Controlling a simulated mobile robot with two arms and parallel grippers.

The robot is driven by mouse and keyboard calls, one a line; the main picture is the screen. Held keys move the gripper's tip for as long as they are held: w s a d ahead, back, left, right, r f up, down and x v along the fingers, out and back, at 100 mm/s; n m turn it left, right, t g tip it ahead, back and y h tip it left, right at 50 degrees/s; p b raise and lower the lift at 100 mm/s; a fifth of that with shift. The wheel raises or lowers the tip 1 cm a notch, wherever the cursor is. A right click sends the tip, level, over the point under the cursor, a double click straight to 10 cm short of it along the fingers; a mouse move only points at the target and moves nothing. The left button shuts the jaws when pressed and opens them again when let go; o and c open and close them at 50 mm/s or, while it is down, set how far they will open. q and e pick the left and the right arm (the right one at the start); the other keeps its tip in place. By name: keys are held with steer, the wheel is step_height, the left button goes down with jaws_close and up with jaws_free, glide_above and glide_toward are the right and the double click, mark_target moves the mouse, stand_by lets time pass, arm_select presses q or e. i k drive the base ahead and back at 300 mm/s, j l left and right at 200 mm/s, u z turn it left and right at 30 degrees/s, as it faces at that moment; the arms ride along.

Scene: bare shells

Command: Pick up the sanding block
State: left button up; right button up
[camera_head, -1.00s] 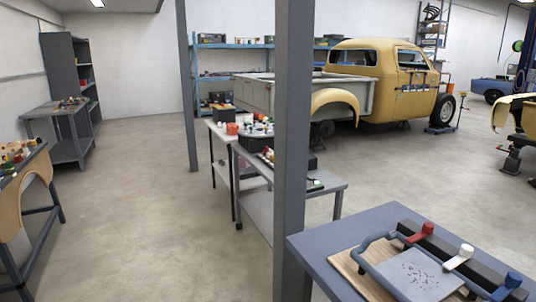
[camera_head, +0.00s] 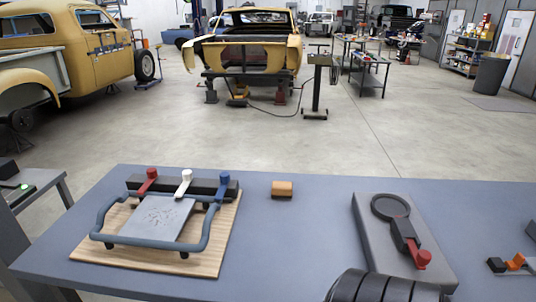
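A small block with an orange-tan top and a darker brown front face, which looks like the sanding block (camera_head: 282,189), lies on the blue-grey table (camera_head: 300,235). It sits near the table's far edge, between a wooden board on the left and a grey plate on the right. Nothing touches it and its top is uncovered.
The wooden board (camera_head: 218,245) carries a blue tubular frame and red, white and blue levers. The grey plate (camera_head: 372,232) holds a black ring and red-handled clamp. An orange and black item (camera_head: 515,262) lies at far right. The tabletop around the block is clear.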

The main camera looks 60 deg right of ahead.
mark_target(280, 189)
steer(key=z, duration=1.95)
